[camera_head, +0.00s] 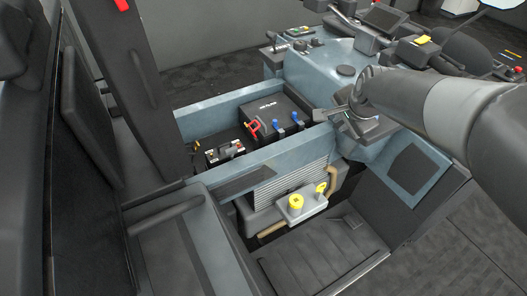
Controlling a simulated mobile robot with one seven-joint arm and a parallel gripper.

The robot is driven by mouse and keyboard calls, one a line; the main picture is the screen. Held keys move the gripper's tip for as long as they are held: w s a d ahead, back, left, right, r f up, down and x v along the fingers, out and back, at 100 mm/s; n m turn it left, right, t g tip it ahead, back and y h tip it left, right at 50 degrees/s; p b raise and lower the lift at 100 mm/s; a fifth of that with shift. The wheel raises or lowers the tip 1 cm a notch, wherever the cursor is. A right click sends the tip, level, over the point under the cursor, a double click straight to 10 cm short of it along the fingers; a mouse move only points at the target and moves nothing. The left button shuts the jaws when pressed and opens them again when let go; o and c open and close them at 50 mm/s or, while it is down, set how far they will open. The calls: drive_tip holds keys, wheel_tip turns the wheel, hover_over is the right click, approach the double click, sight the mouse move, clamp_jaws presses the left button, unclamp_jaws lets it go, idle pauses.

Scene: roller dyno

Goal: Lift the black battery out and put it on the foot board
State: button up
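A black battery (283,107) with white lettering on its upper face sits in the open blue-grey compartment. A red clamp and two blue parts show at its front. The foot board (325,257) seems to be the dark ribbed floor panel low in the picture, right of centre; its visible surface is bare. My arm comes in from the right. My gripper (350,117) is beyond my wrist, right of the battery and apart from it. Its fingers are small and partly hidden by my arm, so its opening is unclear.
A smaller dark box (224,152) with a light label and red part lies left of the battery in the same compartment. The blue-grey compartment wall (262,160) stands in front. A pale block with yellow knobs (297,202) juts out above the foot board. A control console (345,60) stands behind.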

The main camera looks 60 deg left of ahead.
drive_tip(key=s+a+f+g, duration=0.1)
drive_tip(key=s+a+f, duration=0.3)
drive_tip(key=s+a, duration=0.25)
drive_tip(key=s+a+f+g, duration=0.1)
drive_tip(key=s+a+f, duration=0.2)
drive_tip(key=s+a, duration=0.4)
drive_tip(key=y, duration=0.1)
approach(224, 145)
drive_tip(key=shift+g, duration=0.3)
drive_tip(key=shift+w+x, duration=0.15)
drive_tip(key=shift+x, duration=1.9)
drive_tip(key=shift+w+x, duration=0.15)
drive_tip(key=shift+x, duration=1.85)
drive_tip(key=shift+c, duration=0.2)
clamp_jaws()
drive_tip(key=shift+a+r, duration=0.1)
drive_tip(key=shift+r, duration=0.05)
